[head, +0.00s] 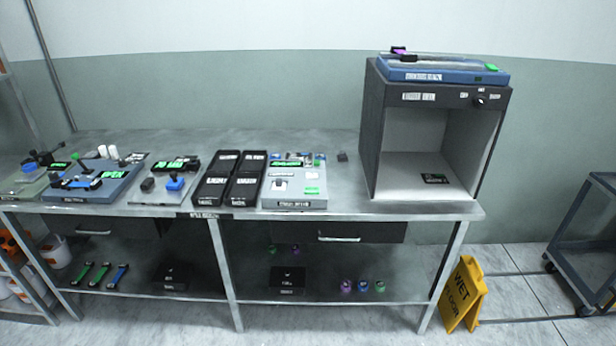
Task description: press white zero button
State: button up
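A light grey instrument box (303,203) sits on the metal table, right of the black trays. On its top are a green display strip (286,163), green labels (312,190), a small green piece (317,162) near the back right corner, and a small white part with a dark edge (279,186) at front left. The lettering is too small to read, so I cannot tell which part is the white zero button. My gripper is not in view.
Black trays (212,192) stand close to the instrument's left. A small dark block (342,157) lies to its right. A yellow wet-floor sign (462,295) stands on the floor.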

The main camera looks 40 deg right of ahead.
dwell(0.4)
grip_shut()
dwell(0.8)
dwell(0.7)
